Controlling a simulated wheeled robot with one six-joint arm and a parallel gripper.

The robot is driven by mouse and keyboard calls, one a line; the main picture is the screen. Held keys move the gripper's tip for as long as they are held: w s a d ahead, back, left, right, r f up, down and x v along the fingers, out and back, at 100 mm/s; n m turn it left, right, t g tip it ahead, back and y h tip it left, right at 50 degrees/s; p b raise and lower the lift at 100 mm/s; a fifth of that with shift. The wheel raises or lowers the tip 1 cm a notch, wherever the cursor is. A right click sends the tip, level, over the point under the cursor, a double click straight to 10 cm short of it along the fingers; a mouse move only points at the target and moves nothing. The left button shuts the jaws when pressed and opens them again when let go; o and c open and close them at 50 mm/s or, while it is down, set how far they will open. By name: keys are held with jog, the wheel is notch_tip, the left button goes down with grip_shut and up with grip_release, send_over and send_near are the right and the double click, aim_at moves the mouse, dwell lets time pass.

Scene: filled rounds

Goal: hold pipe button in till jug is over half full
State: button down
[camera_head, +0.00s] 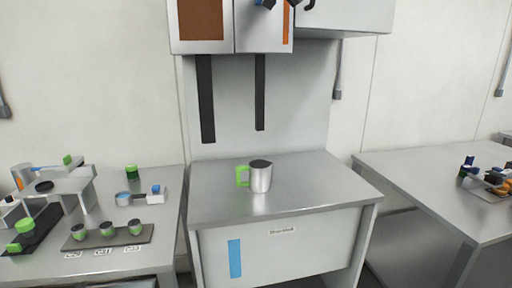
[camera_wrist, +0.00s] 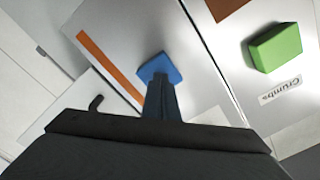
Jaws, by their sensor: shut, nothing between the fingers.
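No piece is clearly marked as the pipe button. A grey pipe (camera_head: 338,70) hangs at the cabinet's right side, right of the jug.
A green block (camera_wrist: 275,48) sits by a "Crumbs" label on the cabinet. A dark hook (camera_wrist: 96,103) sticks out nearby. The left bench (camera_head: 165,215) holds cups and devices; the right bench (camera_head: 420,180) holds a loaded tray. The middle bench is clear around the jug.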

jog(key=shift+x, duration=0.95)
dwell(7.0)
